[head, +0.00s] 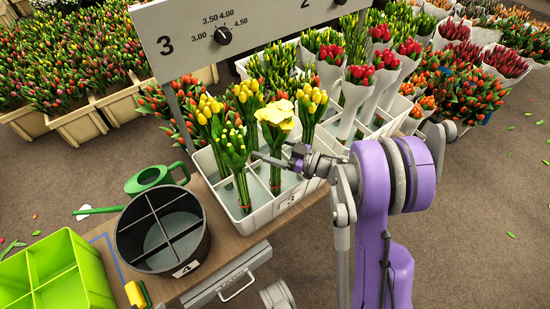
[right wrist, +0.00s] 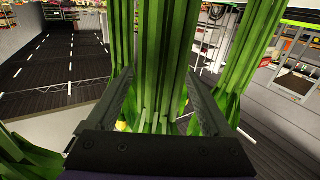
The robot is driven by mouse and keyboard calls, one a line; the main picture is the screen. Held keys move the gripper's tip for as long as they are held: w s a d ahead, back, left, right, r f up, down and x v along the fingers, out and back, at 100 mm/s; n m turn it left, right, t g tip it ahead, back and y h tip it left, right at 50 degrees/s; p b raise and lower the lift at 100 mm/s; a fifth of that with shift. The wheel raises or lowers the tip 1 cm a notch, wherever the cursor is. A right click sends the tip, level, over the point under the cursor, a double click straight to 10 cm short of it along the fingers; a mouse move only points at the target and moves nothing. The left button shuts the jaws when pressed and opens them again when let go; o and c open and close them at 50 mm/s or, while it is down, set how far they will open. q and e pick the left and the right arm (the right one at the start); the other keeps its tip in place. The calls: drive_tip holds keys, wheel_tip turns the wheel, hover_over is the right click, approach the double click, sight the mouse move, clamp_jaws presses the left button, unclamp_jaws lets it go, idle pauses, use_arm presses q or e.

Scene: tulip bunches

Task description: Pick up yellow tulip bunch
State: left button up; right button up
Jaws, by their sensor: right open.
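Several yellow tulip bunches stand upright in a white divided crate (head: 287,203) on the wooden table. One with a large pale yellow bloom (head: 277,115) is at the middle, with budded yellow bunches to its left (head: 235,150) and behind right (head: 312,103). My right gripper (head: 278,161) is at the stems of the pale yellow bunch. In the right wrist view, its open fingers (right wrist: 160,95) stand either side of a thick green stem bundle (right wrist: 165,50). Whether they touch it I cannot tell. My left gripper is not in view.
A black divided bucket (head: 150,262) marked 4, a green watering can (head: 150,178) and a lime green divided box (head: 80,255) are at the left. A sign panel (head: 270,30) hangs over the crate. Wrapped red tulips (head: 358,85) stand behind it.

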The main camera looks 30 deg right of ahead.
drive_tip(key=shift+w+a, duration=0.15)
drive_tip(key=shift+w, duration=0.05)
clamp_jaws()
idle(0.3)
